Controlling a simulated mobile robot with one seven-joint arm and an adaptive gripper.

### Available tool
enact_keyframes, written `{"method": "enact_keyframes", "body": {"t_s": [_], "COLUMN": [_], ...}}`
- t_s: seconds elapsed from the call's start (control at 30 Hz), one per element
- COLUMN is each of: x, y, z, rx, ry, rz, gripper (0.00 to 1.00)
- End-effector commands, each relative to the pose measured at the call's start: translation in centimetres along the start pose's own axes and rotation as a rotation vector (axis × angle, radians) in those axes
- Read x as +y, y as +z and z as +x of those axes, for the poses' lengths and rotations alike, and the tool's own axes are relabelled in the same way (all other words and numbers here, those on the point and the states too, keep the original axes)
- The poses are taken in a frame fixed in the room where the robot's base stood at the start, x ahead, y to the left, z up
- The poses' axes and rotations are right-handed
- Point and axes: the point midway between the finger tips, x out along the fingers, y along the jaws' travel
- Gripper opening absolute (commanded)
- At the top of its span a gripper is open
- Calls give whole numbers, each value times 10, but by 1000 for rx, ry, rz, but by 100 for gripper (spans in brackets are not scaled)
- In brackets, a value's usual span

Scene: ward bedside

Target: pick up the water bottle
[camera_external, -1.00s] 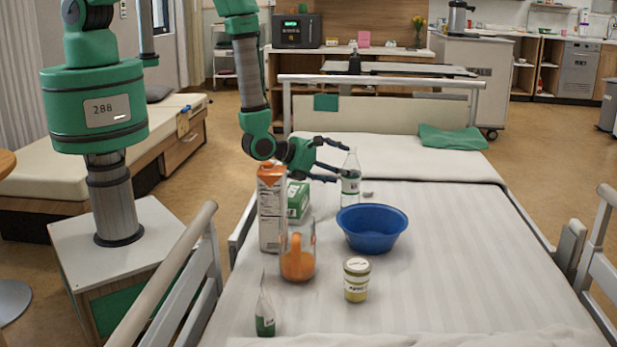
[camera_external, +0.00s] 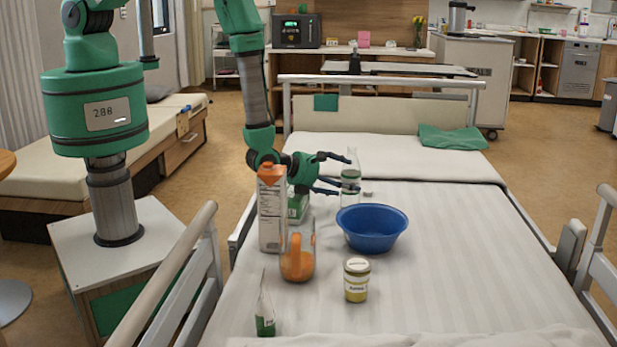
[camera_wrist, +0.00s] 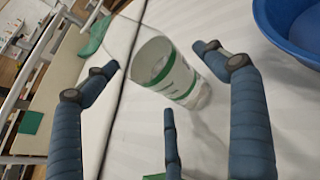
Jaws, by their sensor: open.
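The water bottle (camera_external: 350,178) is clear with a white and green label and stands upright on the bed, behind the blue bowl. My gripper (camera_external: 334,172) is open at its left side, with its fingers reaching toward and partly around it. In the wrist view the bottle (camera_wrist: 166,72) lies between the spread fingers of my gripper (camera_wrist: 160,85), and I see no firm grip on it. Its lower part is partly hidden by a finger in the external view.
A blue bowl (camera_external: 372,230) stands just in front of the bottle. The bed's right side (camera_external: 470,255) is clear.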

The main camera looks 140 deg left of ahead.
Motion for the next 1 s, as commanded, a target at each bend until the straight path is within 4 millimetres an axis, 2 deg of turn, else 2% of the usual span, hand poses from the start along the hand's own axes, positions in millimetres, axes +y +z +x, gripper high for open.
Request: {"method": "enact_keyframes", "body": {"t_s": [0.1,0.2,0.77,1.0], "x": [0,0,0,0], "y": [1,1,2,2], "z": [13,18,18,18], "rx": [-2,-2,-1,-1], "ry": [1,0,0,0], "rz": [-2,-1,-1,-1], "gripper": [85,85,85,39]}}
